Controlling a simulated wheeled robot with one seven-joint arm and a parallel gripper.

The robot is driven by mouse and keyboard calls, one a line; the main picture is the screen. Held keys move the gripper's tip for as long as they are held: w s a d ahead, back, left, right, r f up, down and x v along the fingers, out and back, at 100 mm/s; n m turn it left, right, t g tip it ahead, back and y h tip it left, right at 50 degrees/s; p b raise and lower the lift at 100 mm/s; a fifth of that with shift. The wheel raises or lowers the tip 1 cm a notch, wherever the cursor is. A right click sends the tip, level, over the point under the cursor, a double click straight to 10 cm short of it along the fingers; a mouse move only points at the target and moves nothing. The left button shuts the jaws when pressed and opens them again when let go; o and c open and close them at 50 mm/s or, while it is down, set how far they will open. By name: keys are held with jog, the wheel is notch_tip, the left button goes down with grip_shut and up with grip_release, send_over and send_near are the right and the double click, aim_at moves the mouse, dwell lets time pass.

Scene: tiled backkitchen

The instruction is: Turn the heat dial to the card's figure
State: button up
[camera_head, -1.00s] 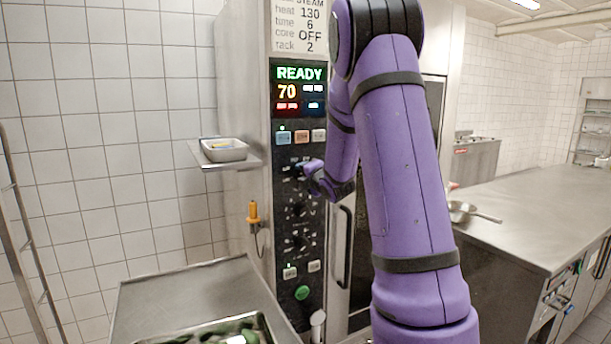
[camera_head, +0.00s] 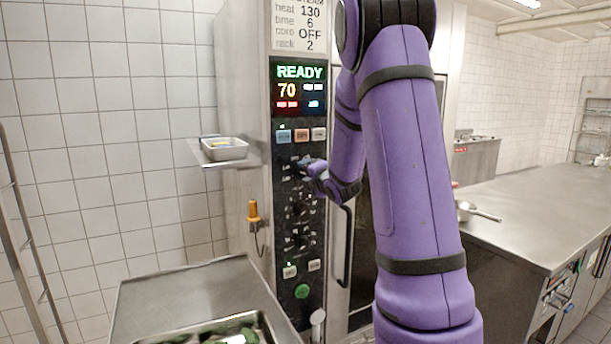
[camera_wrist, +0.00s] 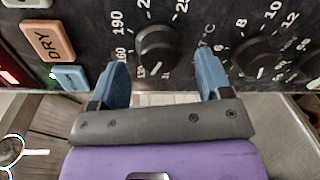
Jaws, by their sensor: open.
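The heat dial (camera_wrist: 158,47) is a round black knob ringed by white figures, among them 130, 160 and 190, in the wrist view. My gripper (camera_wrist: 162,62) is open, its two blue fingers left and right of the dial with gaps to it; how far they reach over it I cannot tell. In the head view my gripper (camera_head: 307,167) is at the upper dial of the oven panel (camera_head: 289,262) and hides that dial. The card (camera_head: 300,22) reads heat 130, time 6, core OFF, rack 2. The display (camera_head: 299,88) reads READY and 70.
A second dial (camera_wrist: 258,55) is close to the right finger in the wrist view. A DRY button (camera_wrist: 48,42) is to the left. A shelf with a small metal tray (camera_head: 224,150) and an orange probe (camera_head: 253,212) are left of the panel.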

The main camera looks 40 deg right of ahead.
jog(key=v, duration=0.8)
jog(key=shift+s, duration=0.1)
